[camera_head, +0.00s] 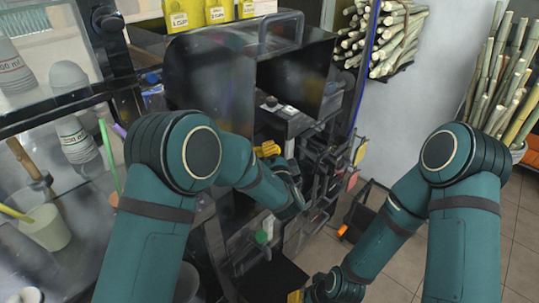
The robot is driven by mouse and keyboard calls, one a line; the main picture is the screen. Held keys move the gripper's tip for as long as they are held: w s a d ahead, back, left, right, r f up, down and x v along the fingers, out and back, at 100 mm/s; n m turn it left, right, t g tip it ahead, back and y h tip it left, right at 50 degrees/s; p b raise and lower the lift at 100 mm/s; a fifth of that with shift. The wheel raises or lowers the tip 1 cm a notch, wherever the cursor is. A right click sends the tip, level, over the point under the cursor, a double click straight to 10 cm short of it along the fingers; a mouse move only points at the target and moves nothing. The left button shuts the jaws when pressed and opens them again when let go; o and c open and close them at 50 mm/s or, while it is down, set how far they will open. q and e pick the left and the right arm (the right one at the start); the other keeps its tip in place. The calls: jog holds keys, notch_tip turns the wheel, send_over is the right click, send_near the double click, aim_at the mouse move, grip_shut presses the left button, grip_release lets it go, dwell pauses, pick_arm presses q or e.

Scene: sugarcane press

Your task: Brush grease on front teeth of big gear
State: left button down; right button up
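The dark sugarcane press (335,165) stands in the centre, with a cluster of dark metal parts on its right side. I cannot clearly pick out the big gear or its front teeth among them. My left gripper (270,150) is in front of the press, with yellow parts showing at its end; my forearm and wrist hide much of it. My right gripper (297,296) is low at the bottom edge, mostly cut off, with a bit of yellow showing. I cannot tell whether either is open or shut. No brush or grease is clearly visible.
A shelf with stacked cups (68,80) and a beige container (45,228) are on the left. Yellow boxes (185,14) stand on top at the back. Cane bundles (385,40) hang on the wall, and more cane (505,75) stands at right. Tiled floor (410,255) is free at lower right.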

pick_arm(q)
jog(key=shift+w+d, duration=1.65)
jog(key=shift+d, duration=0.25)
jog(key=s+a, duration=0.4)
jog(key=shift+a, duration=0.15)
jog(key=shift+s, duration=0.1)
jog(key=s+d, duration=0.4)
jog(key=shift+d, duration=0.15)
jog(key=shift+s, duration=0.15)
jog(key=shift+s+d, duration=1)
jog(key=shift+d, duration=0.05)
dwell(0.5)
